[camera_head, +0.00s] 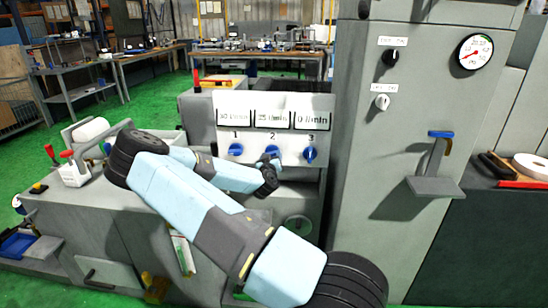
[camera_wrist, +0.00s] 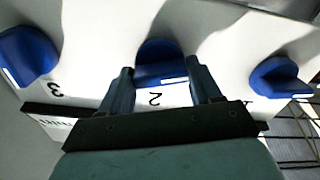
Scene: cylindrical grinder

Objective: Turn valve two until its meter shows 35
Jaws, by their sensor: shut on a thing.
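The white panel (camera_head: 292,102) in the head view carries three blue valve knobs numbered 1, 2 and 3. Valve two (camera_head: 272,151) is the middle one. Its meter (camera_head: 271,118) above it appears to read 25 l/min. My gripper (camera_head: 268,165) is at valve two, partly hiding it. In the wrist view, which is upside down, my gripper (camera_wrist: 160,74) has one finger on each side of the blue knob of valve two (camera_wrist: 158,52) and is shut on it. The printed 2 shows between the fingers.
Valve one (camera_head: 235,150) is left of valve two, under a meter that seems to read 30 l/min. Valve three (camera_head: 310,154) is to the right, under a 0 l/min meter. A tall grey cabinet (camera_head: 365,150) stands close on the right.

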